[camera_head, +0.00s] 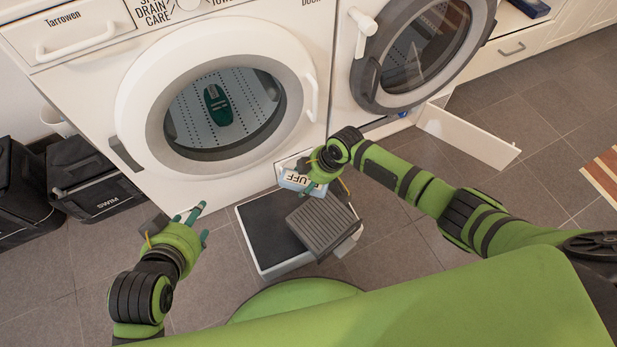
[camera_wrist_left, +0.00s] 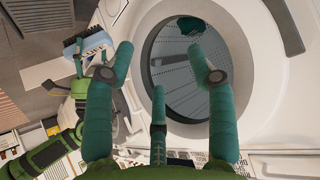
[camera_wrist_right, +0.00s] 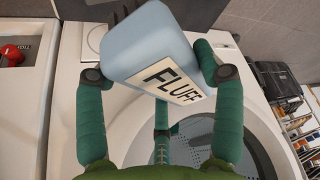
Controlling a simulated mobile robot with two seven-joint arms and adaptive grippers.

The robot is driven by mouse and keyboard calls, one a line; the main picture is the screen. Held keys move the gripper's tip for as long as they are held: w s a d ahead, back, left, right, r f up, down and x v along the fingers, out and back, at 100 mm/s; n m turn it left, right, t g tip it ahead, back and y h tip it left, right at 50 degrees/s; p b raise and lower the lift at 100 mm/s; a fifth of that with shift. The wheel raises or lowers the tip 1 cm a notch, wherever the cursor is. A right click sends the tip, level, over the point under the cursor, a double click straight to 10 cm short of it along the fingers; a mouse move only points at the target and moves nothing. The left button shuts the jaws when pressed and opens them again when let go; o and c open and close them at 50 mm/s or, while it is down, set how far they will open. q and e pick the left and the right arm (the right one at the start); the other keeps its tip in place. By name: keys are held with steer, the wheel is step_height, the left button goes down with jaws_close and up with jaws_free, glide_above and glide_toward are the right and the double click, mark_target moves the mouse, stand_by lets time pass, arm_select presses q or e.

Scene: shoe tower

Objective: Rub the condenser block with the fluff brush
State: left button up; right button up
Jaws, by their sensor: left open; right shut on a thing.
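The fluff brush is a light blue block with a "FLUFF" label (camera_head: 297,181). My right gripper (camera_head: 310,177) is shut on it. The brush fills the middle of the right wrist view (camera_wrist_right: 155,50), and in the left wrist view (camera_wrist_left: 88,43) dark bristles seem to show on it. A grey ribbed block (camera_head: 323,226), apparently the condenser block, lies askew over the right part of a white-sided box with a dark top (camera_head: 265,236). The brush is behind the block in the head view; I see no contact. My left gripper (camera_head: 201,224) is open and empty, left of the box.
A white washer with a round closed door (camera_head: 308,95) stands behind; a green item (camera_head: 217,104) shows through its glass. A second machine has its round door (camera_head: 425,50) and a low flap (camera_head: 468,138) open. Black bags (camera_head: 95,180) stand left. Floor tiles are clear at right.

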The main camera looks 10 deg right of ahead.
steer(key=shift+r+p, duration=0.45)
steer(key=shift+p, duration=0.05)
arm_select(q)
steer(key=s+a+f+g+y, duration=0.1)
steer(key=s+a+f+g, duration=0.2)
steer(key=s, duration=0.6)
steer(key=shift+f+n+g+p, duration=0.3)
steer(key=shift+f+g+p, duration=0.1)
steer(key=shift+f+g, duration=0.9)
arm_select(e)
steer(key=shift+r, duration=0.4)
arm_select(q)
steer(key=shift+r, duration=0.1)
